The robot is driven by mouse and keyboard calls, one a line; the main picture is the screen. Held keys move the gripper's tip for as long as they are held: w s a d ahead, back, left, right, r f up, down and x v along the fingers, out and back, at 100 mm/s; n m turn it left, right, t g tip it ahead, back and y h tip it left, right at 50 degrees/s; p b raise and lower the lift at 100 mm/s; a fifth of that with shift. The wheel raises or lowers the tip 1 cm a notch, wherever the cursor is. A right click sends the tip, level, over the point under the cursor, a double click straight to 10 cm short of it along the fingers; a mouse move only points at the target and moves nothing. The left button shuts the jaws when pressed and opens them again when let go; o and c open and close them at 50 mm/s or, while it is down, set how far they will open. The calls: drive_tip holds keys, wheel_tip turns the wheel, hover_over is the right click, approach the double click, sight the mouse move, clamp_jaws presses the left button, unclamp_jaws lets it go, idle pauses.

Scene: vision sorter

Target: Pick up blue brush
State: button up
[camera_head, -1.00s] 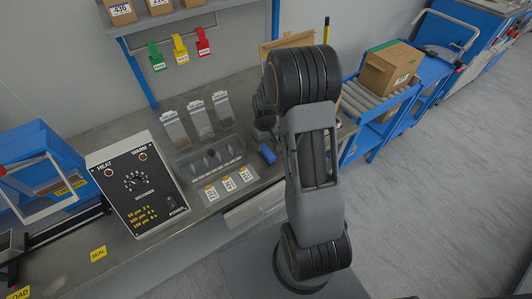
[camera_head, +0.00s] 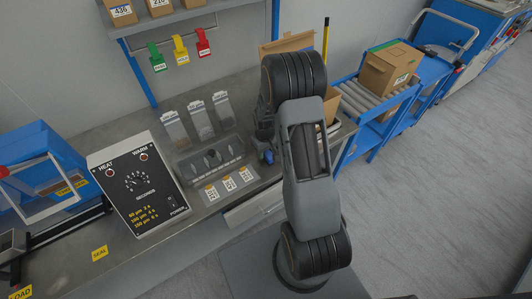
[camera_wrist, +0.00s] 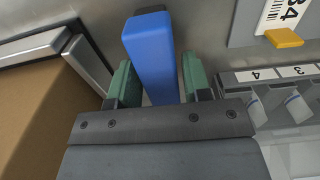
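The blue brush (camera_wrist: 150,55) lies between the two green fingertips of my gripper (camera_wrist: 156,82) in the wrist view. Its dark end points to the top of that picture. Thin gaps seem to show between the brush's sides and the fingers, so my gripper looks open around it. The near end of the brush is hidden by the gripper body. In the head view only a small blue part of the brush (camera_head: 268,157) shows beside my arm, at the right end of the bench. The fingertips are hidden there.
A cardboard box (camera_wrist: 45,125) fills the left of the wrist view, close to my gripper. The black control box (camera_head: 135,185) stands farther left on the bench.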

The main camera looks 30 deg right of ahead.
drive_tip(key=c, duration=0.6)
drive_tip(key=shift+r, duration=0.15)
drive_tip(key=shift+c, duration=0.2)
drive_tip(key=shift+r, duration=0.3)
wheel_tip(320, 180, up, 2)
drive_tip(key=shift+r, duration=0.15)
drive_tip(key=s+a+r+b, duration=0.1)
drive_tip(key=s+a+r, duration=0.5)
drive_tip(key=a+r, duration=0.4)
drive_tip(key=shift+s+a, duration=0.2)
drive_tip(key=shift+a, duration=1.05)
